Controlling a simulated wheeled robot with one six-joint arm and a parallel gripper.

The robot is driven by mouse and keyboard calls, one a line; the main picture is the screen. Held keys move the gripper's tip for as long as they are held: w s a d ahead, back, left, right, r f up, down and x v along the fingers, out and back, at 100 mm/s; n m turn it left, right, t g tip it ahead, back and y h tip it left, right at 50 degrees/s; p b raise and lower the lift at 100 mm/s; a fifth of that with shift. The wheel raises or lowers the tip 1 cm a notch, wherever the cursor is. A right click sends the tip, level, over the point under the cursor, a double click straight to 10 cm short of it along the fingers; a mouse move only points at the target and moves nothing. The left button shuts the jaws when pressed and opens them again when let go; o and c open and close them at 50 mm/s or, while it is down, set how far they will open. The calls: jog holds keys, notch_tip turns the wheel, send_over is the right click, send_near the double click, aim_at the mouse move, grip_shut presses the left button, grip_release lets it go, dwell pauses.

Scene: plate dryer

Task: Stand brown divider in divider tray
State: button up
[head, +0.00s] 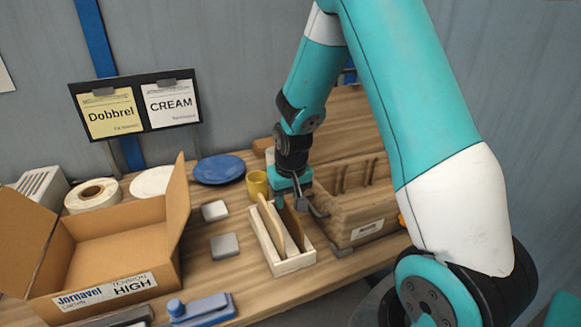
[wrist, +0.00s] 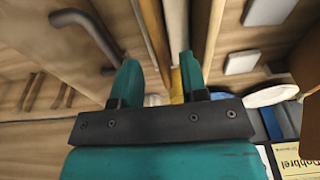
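The divider tray (head: 282,269) is a pale wooden box near the table's front edge, in the middle of the head view. The brown divider (head: 293,228) stands in its right part, leaning slightly. A lighter tan divider (head: 268,222) stands to its left in the tray. My gripper (head: 293,203) is above the tray's far end, at the brown divider's top. In the wrist view my gripper's (wrist: 158,62) teal fingers are apart, with the brown divider (wrist: 154,35) between them and a visible gap at the left finger. The divider's lower edge is hidden by the tray wall.
A brown wooden crate (head: 350,229) with a handle stands close to the right of the tray. A yellow mug (head: 257,185) is behind it. Grey blocks (head: 225,246) and an open cardboard box (head: 105,283) are to the left. Blue plate (head: 219,169) lies at the back.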

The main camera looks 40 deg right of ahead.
notch_tip(320, 180, up, 15)
jog(key=s+b, duration=0.1)
jog(key=s, duration=0.1)
jog(key=shift+s+a, duration=0.15)
jog(key=shift+a, duration=0.15)
jog(key=s+a+r+n+g+y, duration=0.1)
jog(key=s+a+n+y, duration=0.1)
jog(key=s+a+n, duration=0.3)
jog(key=s+a+r+n+y, duration=0.1)
jog(key=s+a+n, duration=0.4)
jog(key=s+a, duration=0.9)
jog(key=a+y, duration=0.1)
jog(key=a, duration=0.1)
jog(key=shift+s+a+r+g+y, duration=0.25)
jog(key=shift+a+g+y, duration=0.05)
jog(key=shift+a+g, duration=0.1)
